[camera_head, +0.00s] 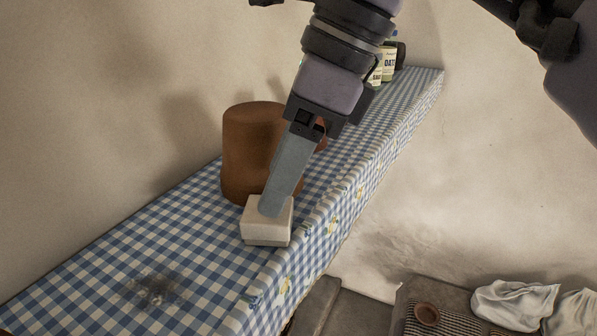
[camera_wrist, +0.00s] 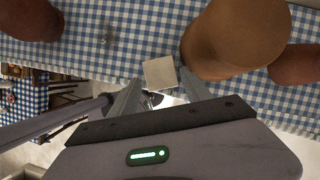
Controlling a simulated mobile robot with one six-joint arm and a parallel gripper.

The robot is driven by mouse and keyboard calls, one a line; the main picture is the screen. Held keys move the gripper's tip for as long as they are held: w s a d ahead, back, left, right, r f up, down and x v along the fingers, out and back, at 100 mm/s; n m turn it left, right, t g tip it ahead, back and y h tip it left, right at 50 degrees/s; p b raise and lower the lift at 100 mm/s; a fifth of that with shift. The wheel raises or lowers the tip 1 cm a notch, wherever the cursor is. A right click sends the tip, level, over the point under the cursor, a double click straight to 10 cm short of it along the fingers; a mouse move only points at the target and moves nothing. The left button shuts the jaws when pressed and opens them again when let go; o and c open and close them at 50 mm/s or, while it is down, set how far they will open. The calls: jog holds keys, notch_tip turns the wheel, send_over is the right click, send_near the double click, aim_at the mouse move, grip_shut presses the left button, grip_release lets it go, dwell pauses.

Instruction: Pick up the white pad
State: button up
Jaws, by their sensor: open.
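The white pad (camera_head: 266,222) is a small pale block on the blue checked cloth, near the front edge of the shelf. It also shows in the wrist view (camera_wrist: 159,73), just beyond my fingertips. My gripper (camera_head: 272,208) points down at it, with the near finger overlapping the pad's top in the head view. In the wrist view my gripper (camera_wrist: 158,88) is open, its two fingers apart with the pad ahead between them. I cannot tell whether a finger touches the pad. Part of the pad's top is hidden behind the finger in the head view.
A large brown pot (camera_head: 245,150) stands right behind the pad, close to my gripper. Another brown object is partly hidden beside it. Cartons labelled oats (camera_head: 388,64) stand at the far end. A dark smudge (camera_head: 154,290) marks the cloth at the left, where the shelf is otherwise clear.

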aim_at(269, 220)
jog(key=x, duration=0.2)
jog(key=b+x, duration=0.1)
jog(key=x, duration=0.2)
jog(key=shift+s+d+f, duration=0.15)
jog(key=shift+d+f, duration=0.05)
jog(key=shift+a+f, duration=0.15)
jog(key=shift+c, duration=0.3)
